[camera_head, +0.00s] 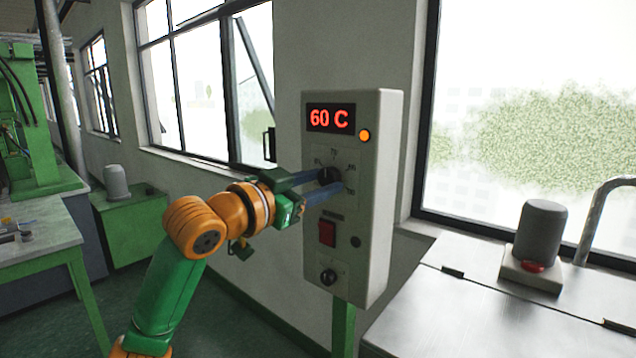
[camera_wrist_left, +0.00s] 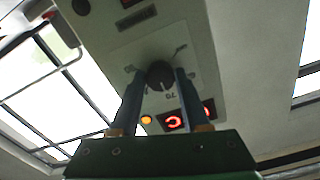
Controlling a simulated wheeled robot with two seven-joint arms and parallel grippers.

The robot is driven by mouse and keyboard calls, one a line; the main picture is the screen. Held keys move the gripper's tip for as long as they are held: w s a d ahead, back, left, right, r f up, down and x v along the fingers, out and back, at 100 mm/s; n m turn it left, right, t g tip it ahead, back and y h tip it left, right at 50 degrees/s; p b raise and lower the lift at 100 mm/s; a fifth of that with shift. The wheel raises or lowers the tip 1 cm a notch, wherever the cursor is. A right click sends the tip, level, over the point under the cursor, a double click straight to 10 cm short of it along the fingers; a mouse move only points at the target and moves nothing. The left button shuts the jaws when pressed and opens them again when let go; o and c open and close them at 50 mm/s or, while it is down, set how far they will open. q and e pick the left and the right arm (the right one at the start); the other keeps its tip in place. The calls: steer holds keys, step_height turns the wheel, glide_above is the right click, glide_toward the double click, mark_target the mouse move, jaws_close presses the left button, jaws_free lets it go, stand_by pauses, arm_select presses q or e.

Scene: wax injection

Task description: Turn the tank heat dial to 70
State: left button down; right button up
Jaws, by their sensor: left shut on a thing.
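The tank heat dial (camera_head: 328,175) is a black knob on the front of a pale control box (camera_head: 380,180). Numbers ring the dial, with 70 above it. The red display (camera_head: 331,118) on the box reads 60 C, and an orange lamp (camera_head: 364,135) beside it is lit. My left gripper (camera_head: 330,183) reaches in from the left with its fingers shut on the dial. In the left wrist view the dial (camera_wrist_left: 160,74) sits between the two finger tips, and the picture is upside down. My right gripper is not in view.
A metal-topped tank (camera_head: 470,310) with a grey cylinder (camera_head: 540,235) stands at the right. A green machine (camera_head: 45,120) and a bench (camera_head: 35,245) stand at the left.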

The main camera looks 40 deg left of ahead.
arm_select(q)
steer(key=shift+c, duration=1.9)
jaws_free()
steer(key=shift+s+f, duration=0.1)
steer(key=shift+s, duration=0.05)
steer(key=s+b, duration=0.3)
steer(key=s, duration=0.3)
steer(key=shift+s+a, duration=0.3)
steer(key=shift+s, duration=0.05)
